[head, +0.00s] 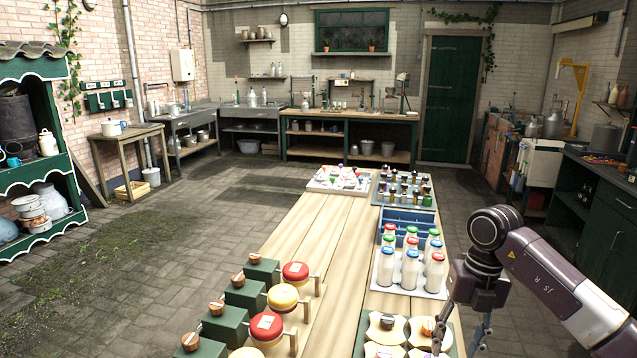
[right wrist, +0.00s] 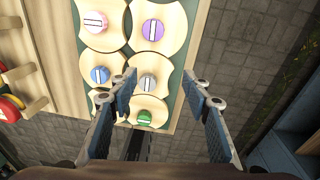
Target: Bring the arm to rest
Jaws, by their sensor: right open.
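My right arm (head: 560,275) comes in from the right edge of the head view. My right gripper (head: 461,335) points down at the front right edge of the wooden table (head: 310,225). In the right wrist view the same gripper (right wrist: 160,86) is open, with nothing between its two blue-padded fingers. It is over the edge of a green board (right wrist: 178,112) that bears wooden discs with coloured knobs. My left arm and gripper are not in view.
The board (head: 448,345) is close to my right gripper. Milk bottles (head: 410,268) in a white tray stand just behind it. A blue crate (head: 408,222) is farther back. Green blocks with red and yellow discs (head: 268,326) stand left. Paved floor lies right of the table.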

